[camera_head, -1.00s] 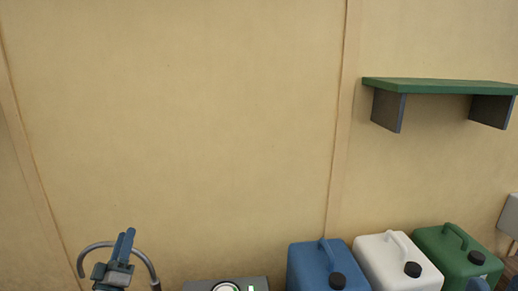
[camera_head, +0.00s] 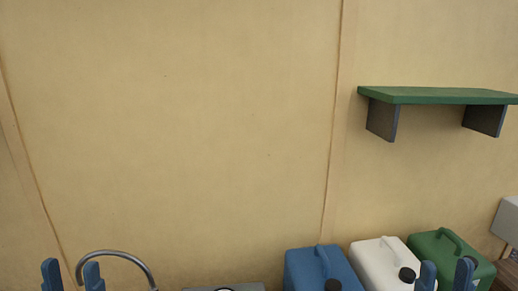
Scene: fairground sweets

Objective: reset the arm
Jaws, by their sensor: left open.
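My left gripper (camera_head: 72,272) shows at the bottom left of the head view. Its two blue fingers point up and stand apart with nothing between them. A curved grey pipe (camera_head: 117,256) arches right beside its right finger. My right gripper (camera_head: 446,271) shows at the bottom right, its two blue fingers apart and pointing up, in front of the canisters. I see nothing held in it. Both arms are below the picture edge and hidden.
A blue canister (camera_head: 305,265), a white canister (camera_head: 372,262) and a green canister (camera_head: 428,247) stand in a row at the lower right. A green shelf (camera_head: 440,95) is fixed to the beige wall above them. A grey box top (camera_head: 250,288) shows at the bottom.

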